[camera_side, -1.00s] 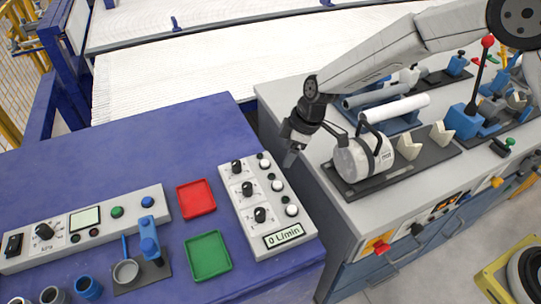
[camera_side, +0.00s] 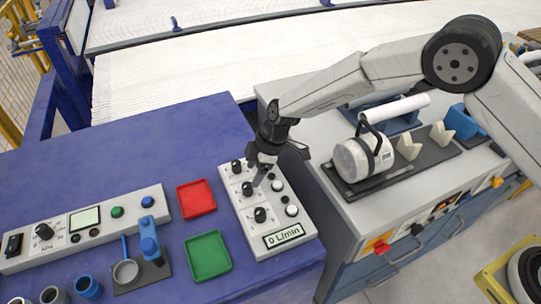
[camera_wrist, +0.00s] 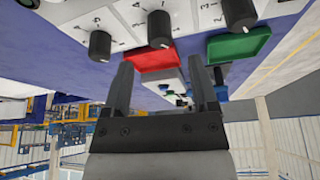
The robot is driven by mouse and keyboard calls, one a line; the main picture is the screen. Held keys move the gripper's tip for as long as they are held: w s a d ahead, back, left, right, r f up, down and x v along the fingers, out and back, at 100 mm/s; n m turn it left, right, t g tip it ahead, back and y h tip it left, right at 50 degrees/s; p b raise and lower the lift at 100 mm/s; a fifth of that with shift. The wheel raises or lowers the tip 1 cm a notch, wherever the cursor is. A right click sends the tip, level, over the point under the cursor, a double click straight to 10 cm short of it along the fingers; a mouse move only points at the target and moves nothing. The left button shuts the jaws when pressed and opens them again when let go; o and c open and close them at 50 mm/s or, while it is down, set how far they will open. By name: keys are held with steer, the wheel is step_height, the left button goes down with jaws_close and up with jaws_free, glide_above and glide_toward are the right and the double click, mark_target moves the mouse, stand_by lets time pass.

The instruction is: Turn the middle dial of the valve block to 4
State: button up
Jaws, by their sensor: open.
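The valve block (camera_side: 251,227) is a white panel with three black dials in a row and a display reading 0 L/min. The middle dial (camera_side: 247,188) sits between the far dial (camera_side: 236,167) and the near dial (camera_side: 260,214). My gripper (camera_side: 274,172) is open and empty, above the block and close to the middle dial. In the wrist view the open fingers (camera_wrist: 161,66) are apart, with the middle dial (camera_wrist: 160,28) beyond them near the top. No contact with a dial is visible. The middle dial's exact setting is too small to read.
White and black round buttons (camera_side: 291,210) line the block's right side. A red tray (camera_side: 196,199) and a green tray (camera_side: 208,257) lie to its left on the blue table. The grey bench (camera_side: 320,195) with a white cylinder (camera_side: 364,158) stands to the right.

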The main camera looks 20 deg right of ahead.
mark_target(247, 185)
steer(key=shift+x, duration=2.9)
jaws_close()
